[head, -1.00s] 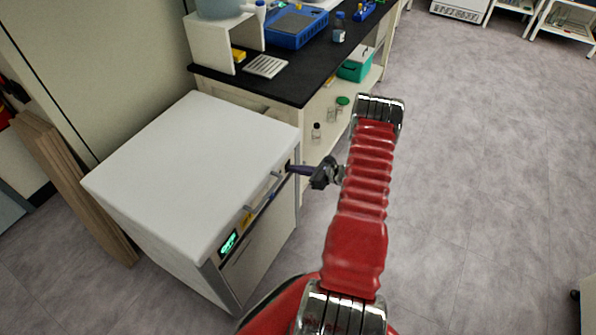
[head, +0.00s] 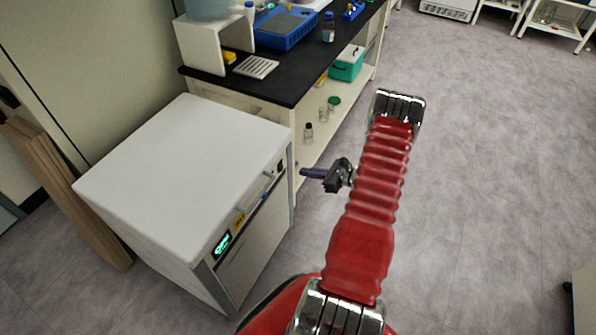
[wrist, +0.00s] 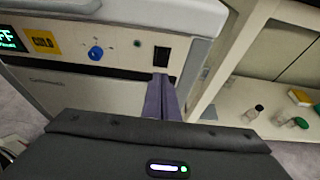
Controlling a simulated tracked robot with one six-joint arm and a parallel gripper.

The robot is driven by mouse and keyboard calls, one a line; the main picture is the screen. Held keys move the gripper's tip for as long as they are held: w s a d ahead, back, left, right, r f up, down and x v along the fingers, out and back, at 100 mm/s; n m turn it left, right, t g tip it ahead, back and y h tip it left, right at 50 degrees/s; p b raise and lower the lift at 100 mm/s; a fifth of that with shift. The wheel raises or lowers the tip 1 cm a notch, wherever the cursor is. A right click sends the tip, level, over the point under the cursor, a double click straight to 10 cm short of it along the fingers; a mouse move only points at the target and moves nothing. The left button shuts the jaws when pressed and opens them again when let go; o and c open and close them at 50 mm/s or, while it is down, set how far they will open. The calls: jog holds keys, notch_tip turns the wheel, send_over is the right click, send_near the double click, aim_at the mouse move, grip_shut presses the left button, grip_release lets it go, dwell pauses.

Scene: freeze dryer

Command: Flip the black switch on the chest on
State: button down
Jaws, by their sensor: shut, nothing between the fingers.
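The chest (head: 180,160) is a white box with a lid, on the floor at the left of the head view. Its front panel has a black switch (wrist: 162,57) near its right end, shown in the wrist view. The switch also shows small in the head view (head: 280,165). My gripper (head: 303,172) is shut and empty, to the right of the panel and apart from it in the head view. In the wrist view its purple fingers (wrist: 162,78) point at the panel, with the tips just below the switch. Which way the switch is tipped is too small to tell.
The panel also carries a blue knob (wrist: 95,53), a yellow label (wrist: 43,41) and a lit green display (wrist: 10,39). A black-topped bench (head: 285,85) with bottles on its lower shelf stands behind the chest.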

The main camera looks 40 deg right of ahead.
jog(key=v, duration=0.5)
jog(key=shift+s+d+r, duration=0.1)
jog(key=shift+s+r, duration=0.1)
jog(key=shift+r, duration=0.05)
jog(key=shift+f, duration=0.1)
jog(key=shift+s+d+f+g, duration=0.15)
jog(key=shift+f+g, duration=0.15)
jog(key=shift+f, duration=0.2)
send_near(281, 167)
jog(key=w+f, duration=0.4)
jog(key=shift+w+a+f, duration=0.3)
jog(key=shift+w+a, duration=0.3)
jog(key=shift+w, duration=0.05)
